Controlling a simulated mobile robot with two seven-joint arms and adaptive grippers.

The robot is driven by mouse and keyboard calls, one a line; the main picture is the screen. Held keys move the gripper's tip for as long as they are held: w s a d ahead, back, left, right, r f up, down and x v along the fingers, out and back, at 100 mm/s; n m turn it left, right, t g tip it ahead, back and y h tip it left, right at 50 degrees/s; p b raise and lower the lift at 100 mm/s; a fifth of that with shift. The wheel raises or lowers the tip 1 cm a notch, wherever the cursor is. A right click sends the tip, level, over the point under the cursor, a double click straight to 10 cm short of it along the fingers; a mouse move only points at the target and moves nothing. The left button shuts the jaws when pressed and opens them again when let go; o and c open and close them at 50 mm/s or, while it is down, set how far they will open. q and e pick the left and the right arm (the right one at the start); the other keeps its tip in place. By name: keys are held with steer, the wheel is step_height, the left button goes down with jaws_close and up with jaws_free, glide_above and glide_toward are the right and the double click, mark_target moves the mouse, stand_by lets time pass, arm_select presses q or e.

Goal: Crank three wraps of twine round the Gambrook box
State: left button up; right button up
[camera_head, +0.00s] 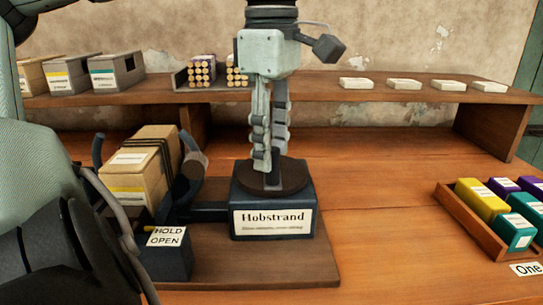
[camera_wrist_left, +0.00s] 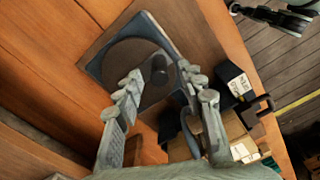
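A machine labelled Hobstrand (camera_head: 273,222) stands on a wooden board, with a dark round disc (camera_head: 290,178) on top. A short upright peg (camera_wrist_left: 160,70) stands on the disc. My left gripper (camera_head: 268,165) points straight down over the disc. In the left wrist view its fingers (camera_wrist_left: 163,88) are apart, one on each side of the peg, with gaps visible. A tan box (camera_head: 135,185) with dark strands round its upper part sits tilted in a dark cradle left of the machine. Its label is too small to read.
A block signed HOLD OPEN (camera_head: 169,237) stands in front of the cradle. A tray (camera_head: 470,222) of coloured boxes and a card "One" (camera_head: 526,269) are at the right. A raised shelf (camera_head: 350,92) behind holds boxes, rolls and pale cards. The bench between machine and tray is clear.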

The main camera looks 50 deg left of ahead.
arm_select(q)
step_height(320, 180, up, 10)
steer(key=shift+f, duration=0.25)
stand_by(0.5)
